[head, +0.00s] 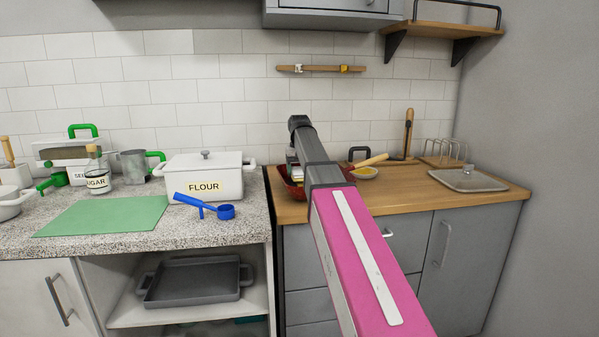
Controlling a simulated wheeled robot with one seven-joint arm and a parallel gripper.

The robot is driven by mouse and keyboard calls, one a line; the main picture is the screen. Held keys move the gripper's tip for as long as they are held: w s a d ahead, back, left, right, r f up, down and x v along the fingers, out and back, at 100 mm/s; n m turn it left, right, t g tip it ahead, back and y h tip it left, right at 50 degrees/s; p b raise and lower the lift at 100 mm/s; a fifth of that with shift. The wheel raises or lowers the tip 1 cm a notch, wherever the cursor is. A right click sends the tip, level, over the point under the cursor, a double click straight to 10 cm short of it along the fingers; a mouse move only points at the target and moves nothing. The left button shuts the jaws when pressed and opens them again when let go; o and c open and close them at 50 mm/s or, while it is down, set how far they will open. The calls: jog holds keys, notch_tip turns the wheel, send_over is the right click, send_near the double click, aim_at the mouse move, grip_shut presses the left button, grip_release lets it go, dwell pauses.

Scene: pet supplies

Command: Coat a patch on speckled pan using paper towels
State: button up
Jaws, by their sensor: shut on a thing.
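My pink and grey arm reaches over the wooden counter and hides most of my gripper (292,152). The gripper shows only as a small part left of the wrist, above a dark red pan-like vessel (291,190). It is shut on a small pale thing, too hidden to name. I cannot tell whether it touches the red vessel. The vessel is partly covered by my arm, and speckles on it cannot be made out. A dark grey pan (195,280) with two handles lies on the open shelf below the left counter. I cannot make out paper towels for sure.
On the speckled stone counter are a green mat (100,216), a white flour box (205,178), a blue scoop (207,206) and a sugar jar (98,180).

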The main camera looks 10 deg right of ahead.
aim_at(299, 168)
jog(key=shift+r, duration=0.1)
jog(key=shift+r, duration=2.9)
jog(key=shift+r, duration=1.5)
